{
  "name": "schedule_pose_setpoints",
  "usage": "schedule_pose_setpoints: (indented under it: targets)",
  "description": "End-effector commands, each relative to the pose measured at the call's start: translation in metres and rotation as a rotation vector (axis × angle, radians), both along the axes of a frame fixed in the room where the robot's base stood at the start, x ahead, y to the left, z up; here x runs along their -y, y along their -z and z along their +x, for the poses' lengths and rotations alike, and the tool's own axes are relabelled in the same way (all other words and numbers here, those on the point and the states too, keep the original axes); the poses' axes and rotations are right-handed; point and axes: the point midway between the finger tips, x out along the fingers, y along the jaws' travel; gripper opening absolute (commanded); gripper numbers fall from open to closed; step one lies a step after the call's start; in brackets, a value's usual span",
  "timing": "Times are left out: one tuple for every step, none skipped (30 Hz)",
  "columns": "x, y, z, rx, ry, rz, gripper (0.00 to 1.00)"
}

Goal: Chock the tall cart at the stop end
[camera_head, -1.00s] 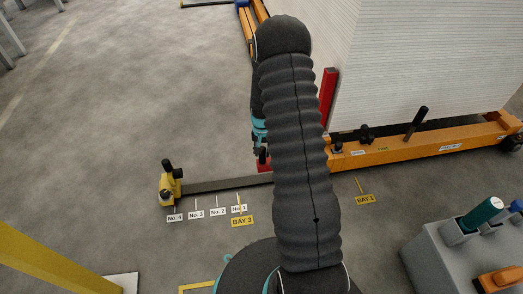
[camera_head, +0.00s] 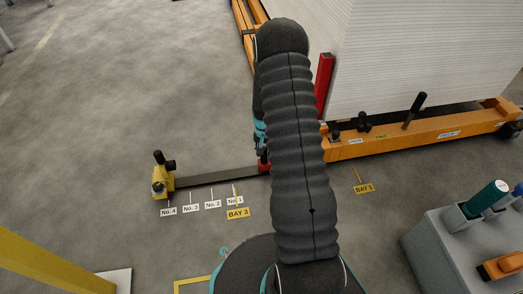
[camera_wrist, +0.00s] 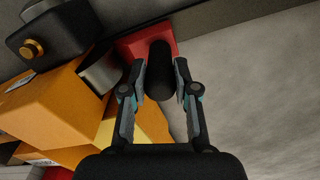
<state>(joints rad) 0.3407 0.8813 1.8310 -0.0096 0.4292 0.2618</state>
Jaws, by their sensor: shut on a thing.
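The tall cart (camera_head: 420,133) is an orange frame carrying a high white stack (camera_head: 420,55); it stands at the right in the head view. In the wrist view, an orange frame (camera_wrist: 60,103) lies left of my gripper. My gripper (camera_wrist: 160,66) is shut on the black upright handle (camera_wrist: 160,80) of a red chock (camera_wrist: 132,43). The chock shows partly in the head view (camera_head: 264,163), at the rail's right visible part, left of the cart's end. My arm hides most of it; I cannot tell whether it touches the cart. A yellow stop (camera_head: 162,178) is at the rail's left end.
A dark rail (camera_head: 215,177) runs between stop and cart. Floor labels No. 1 to No. 4 and BAY 3 (camera_head: 238,213) lie in front. A grey box with handled tools (camera_head: 450,245) stands lower right. A yellow post (camera_head: 50,265) is lower left. Floor beyond the rail is clear.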

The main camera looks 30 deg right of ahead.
Motion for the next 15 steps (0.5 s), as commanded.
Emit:
schedule_pose_setpoints:
  targets:
    - [0.0001, -0.0005, 0.0004, 0.001, 0.000, -0.001, 0.00]
    - [0.0001, -0.0005, 0.0004, 0.001, 0.000, -0.001, 0.00]
    - [0.0001, -0.0005, 0.0003, 0.001, 0.000, -0.001, 0.00]
    - [0.0001, -0.0005, 0.0003, 0.001, 0.000, -0.001, 0.00]
    - [0.0001, -0.0005, 0.0003, 0.001, 0.000, -0.001, 0.00]
    - [0.0001, -0.0005, 0.0003, 0.001, 0.000, -0.001, 0.00]
    - [0.0001, -0.0004, 0.0003, 0.001, 0.000, -0.001, 0.00]
    - [0.0001, -0.0003, 0.0003, 0.001, 0.000, -0.001, 0.00]
    - [0.0000, 0.0000, 0.0002, 0.001, 0.000, -0.001, 0.00]
    - [0.0000, 0.0003, 0.0002, 0.001, 0.000, -0.001, 0.00]
    - [-0.0001, 0.0007, 0.0003, 0.000, 0.000, 0.000, 0.00]
    - [0.0000, 0.0012, 0.0003, 0.000, 0.000, 0.000, 0.00]
    - [0.0000, 0.0016, 0.0003, 0.000, 0.000, 0.000, 0.00]
    - [0.0000, 0.0021, 0.0003, 0.000, 0.000, 0.000, 0.00]
    - [0.0000, 0.0028, 0.0003, 0.000, 0.000, 0.000, 0.00]
